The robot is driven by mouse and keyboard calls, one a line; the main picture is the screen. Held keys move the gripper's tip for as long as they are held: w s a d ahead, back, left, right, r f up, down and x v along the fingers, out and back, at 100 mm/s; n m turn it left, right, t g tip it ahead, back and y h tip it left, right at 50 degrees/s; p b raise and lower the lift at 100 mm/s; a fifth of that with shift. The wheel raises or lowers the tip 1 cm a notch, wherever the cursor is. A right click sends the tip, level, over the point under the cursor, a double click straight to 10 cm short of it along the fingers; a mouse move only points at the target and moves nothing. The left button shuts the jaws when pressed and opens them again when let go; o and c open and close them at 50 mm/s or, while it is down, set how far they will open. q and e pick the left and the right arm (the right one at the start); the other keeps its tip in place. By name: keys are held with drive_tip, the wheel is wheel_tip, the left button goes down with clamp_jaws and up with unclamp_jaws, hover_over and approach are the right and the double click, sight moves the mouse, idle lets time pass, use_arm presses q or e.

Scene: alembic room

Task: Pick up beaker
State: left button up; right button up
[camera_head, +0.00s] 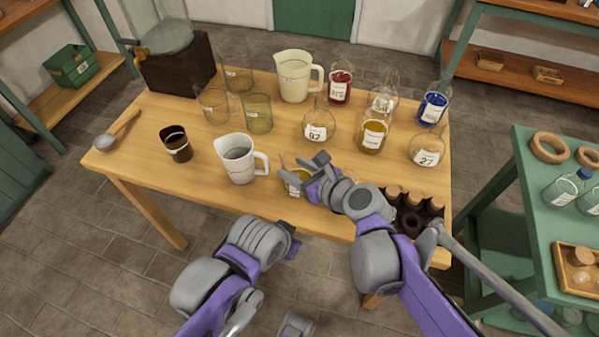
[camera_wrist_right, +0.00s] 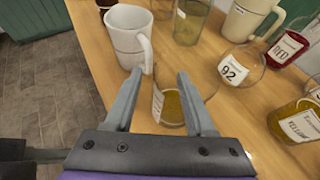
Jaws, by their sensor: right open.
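A small glass beaker (camera_head: 297,180) with amber liquid and a white label stands near the table's front edge. It also shows in the right wrist view (camera_wrist_right: 180,108), partly behind a finger. My right gripper (camera_head: 308,174) is open and empty at the beaker, its fingers pointing toward it. In the right wrist view the gripper (camera_wrist_right: 160,76) has the beaker's label between its fingers; I cannot tell whether they touch it. My left gripper (camera_head: 289,236) is in front of the table, and its jaws are not clear.
The wooden table (camera_head: 140,140) holds a white jug (camera_head: 238,160) just left of the beaker, a round flask labelled 92 (camera_head: 319,125) behind it, and a yellow bottle (camera_head: 373,134). A dark bottle rack (camera_head: 412,212) stands at the right front.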

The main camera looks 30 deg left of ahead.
drive_tip(key=x, duration=0.3)
drive_tip(key=shift+a, duration=0.1)
drive_tip(key=shift+c, duration=0.2)
clamp_jaws()
idle(1.2)
